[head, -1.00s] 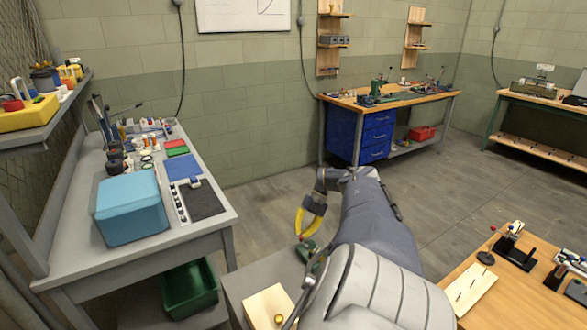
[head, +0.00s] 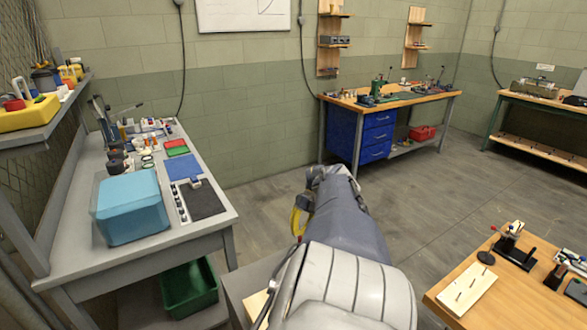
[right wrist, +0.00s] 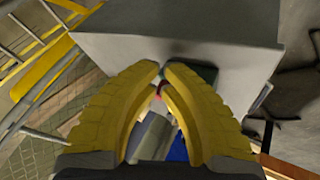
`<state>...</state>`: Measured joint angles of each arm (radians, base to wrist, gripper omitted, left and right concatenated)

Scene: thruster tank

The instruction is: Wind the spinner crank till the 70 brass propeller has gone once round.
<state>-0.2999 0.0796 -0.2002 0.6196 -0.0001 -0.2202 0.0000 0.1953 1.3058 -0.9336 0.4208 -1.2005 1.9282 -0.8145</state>
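My right gripper (head: 300,220) shows in the head view as a bit of yellow finger left of my right arm, over the grey stand (head: 247,278). In the right wrist view its two yellow fingers (right wrist: 163,72) nearly meet at the tips, with a narrow gap. A small red part (right wrist: 158,91) shows between the fingers, and a dark green piece (right wrist: 206,75) shows beside the tips on the grey top (right wrist: 200,38). I cannot tell whether the fingers grip the red part. The crank and brass propeller cannot be made out. My left gripper is not in view.
A grey workbench (head: 130,262) with a blue box (head: 130,207) stands left, a green bin (head: 190,290) below it. A pale wood block (head: 256,306) is partly hidden on the stand. A wooden table (head: 510,300) stands front right. Open floor (head: 430,215) lies beyond.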

